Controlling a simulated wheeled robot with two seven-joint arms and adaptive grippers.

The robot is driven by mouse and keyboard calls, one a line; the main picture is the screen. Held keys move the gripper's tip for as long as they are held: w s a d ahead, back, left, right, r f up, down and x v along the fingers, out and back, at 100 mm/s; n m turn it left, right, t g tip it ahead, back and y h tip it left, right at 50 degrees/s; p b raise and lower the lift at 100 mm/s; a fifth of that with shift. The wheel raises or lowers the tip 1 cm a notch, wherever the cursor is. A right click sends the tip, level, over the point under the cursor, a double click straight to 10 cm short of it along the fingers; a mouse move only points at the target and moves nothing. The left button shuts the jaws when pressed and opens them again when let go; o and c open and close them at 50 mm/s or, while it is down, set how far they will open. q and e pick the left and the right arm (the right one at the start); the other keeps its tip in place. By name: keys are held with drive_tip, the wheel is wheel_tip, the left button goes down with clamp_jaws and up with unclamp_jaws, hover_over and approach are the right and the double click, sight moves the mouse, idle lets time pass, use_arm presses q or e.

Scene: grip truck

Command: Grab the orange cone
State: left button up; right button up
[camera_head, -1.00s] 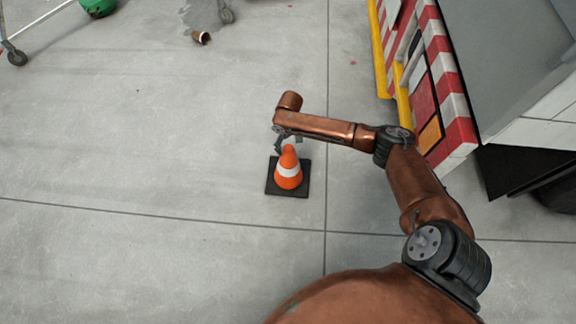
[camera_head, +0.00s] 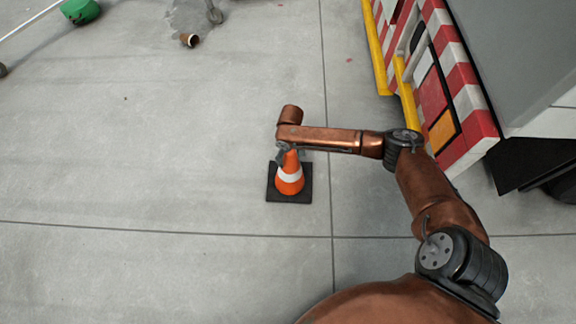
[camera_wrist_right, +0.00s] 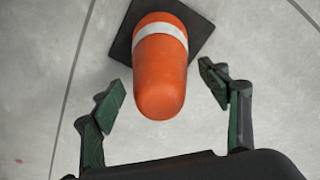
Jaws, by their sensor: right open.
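The orange cone (camera_head: 290,180), with a white band and a square black base (camera_head: 305,194), stands upright on the grey floor. My right gripper (camera_head: 288,153) is at the cone's top in the head view, small and partly hidden by my arm. In the right wrist view the cone (camera_wrist_right: 160,80) has its tip between the two open fingers of my right gripper (camera_wrist_right: 164,96). There is a gap on each side and the fingers do not appear to touch it. My left gripper is not in view.
A truck (camera_head: 465,85) with red and white stripes and a yellow rail (camera_head: 377,50) stands at the right. The floor around the cone is clear.

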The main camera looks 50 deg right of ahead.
drive_tip(key=shift+r, duration=0.1)
clamp_jaws()
idle(0.8)
